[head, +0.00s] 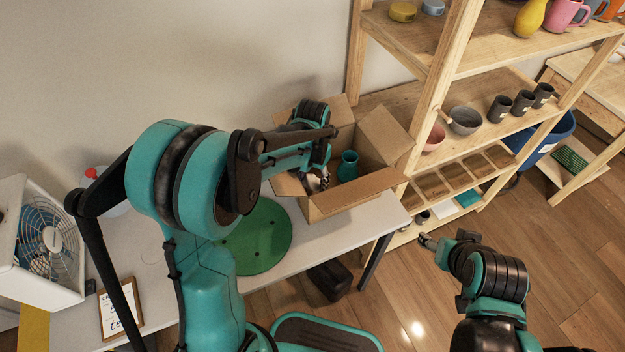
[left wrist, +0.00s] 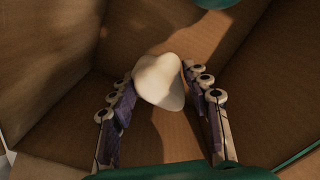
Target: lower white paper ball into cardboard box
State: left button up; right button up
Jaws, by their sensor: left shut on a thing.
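The cardboard box (head: 352,197) stands open on the grey table, its flaps spread outward. My left gripper (head: 318,183) reaches down inside the box's left part. In the left wrist view my left gripper (left wrist: 160,88) is shut on the white paper ball (left wrist: 158,78), which sits between its fingertips with brown box walls around it. Whether the ball touches the box floor, I cannot tell. The ball is hardly visible in the head view. My right gripper (head: 428,241) is low at the right, away from the box; its finger opening is too small to judge.
A teal vase (head: 348,166) stands in the box, right of my left gripper; its edge shows in the left wrist view (left wrist: 214,3). A green disc (head: 262,240) lies in front of the box. A wooden shelf (head: 440,90) with bowls and cups stands close at the right.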

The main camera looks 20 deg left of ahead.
pick_arm(q)
jog(key=shift+f+b, duration=0.8)
jog(key=shift+f, duration=0.3)
dwell(0.4)
jog(key=o, duration=0.8)
jog(key=shift+o, duration=0.2)
